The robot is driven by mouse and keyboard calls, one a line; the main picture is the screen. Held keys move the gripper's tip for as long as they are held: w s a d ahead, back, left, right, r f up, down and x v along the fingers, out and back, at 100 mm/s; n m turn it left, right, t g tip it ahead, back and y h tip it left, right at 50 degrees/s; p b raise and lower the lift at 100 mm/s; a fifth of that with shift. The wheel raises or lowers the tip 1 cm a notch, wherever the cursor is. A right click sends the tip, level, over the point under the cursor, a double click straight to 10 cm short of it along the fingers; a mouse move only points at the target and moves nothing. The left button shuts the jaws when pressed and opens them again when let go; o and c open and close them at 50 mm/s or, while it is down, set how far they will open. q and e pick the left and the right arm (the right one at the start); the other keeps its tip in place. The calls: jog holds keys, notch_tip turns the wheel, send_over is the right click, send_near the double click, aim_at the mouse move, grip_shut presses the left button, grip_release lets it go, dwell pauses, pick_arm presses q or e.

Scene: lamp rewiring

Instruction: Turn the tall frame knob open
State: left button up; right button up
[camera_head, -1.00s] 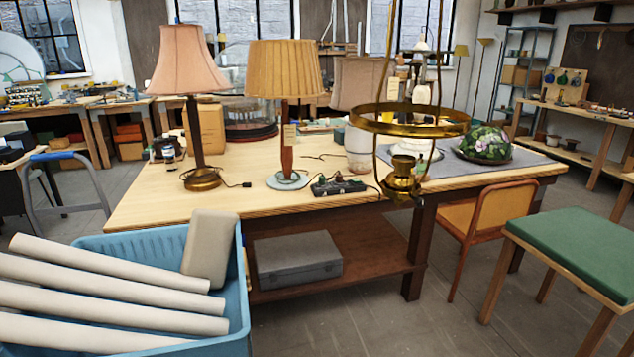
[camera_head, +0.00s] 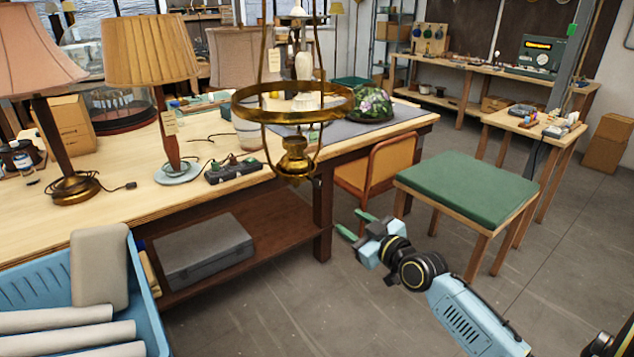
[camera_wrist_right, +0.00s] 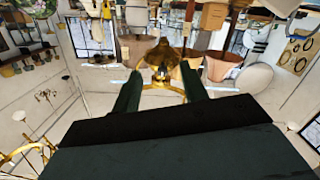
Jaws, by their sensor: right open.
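The tall brass frame (camera_head: 293,118), with a wide ring and thin upright rods, hangs in front of the workbench. Its brass burner (camera_head: 295,160) is at the bottom, below the ring. I cannot make out the knob clearly at this size. My right gripper (camera_head: 355,224) is open and empty, below and to the right of the burner in the head view, apart from it. In the right wrist view its two dark green fingers (camera_wrist_right: 162,82) are spread, and a brass part (camera_wrist_right: 162,54) shows beyond and between them. My left gripper is not in view.
The workbench (camera_head: 225,158) holds a pink-shaded lamp (camera_head: 35,55), a pleated tan lamp (camera_head: 150,50) and a dark block (camera_head: 233,170). A green-topped table (camera_head: 470,185) and an orange chair (camera_head: 392,160) stand to the right. A blue crate (camera_head: 150,310) is at lower left.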

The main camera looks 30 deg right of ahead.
jog(key=t, duration=0.1)
send_near(319, 184)
jog(key=s, duration=0.2)
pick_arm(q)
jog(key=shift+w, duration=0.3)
pick_arm(e)
jog(key=shift+n+y, duration=0.4)
jog(key=w, duration=1.3)
jog(key=shift+a, duration=0.2)
grip_shut()
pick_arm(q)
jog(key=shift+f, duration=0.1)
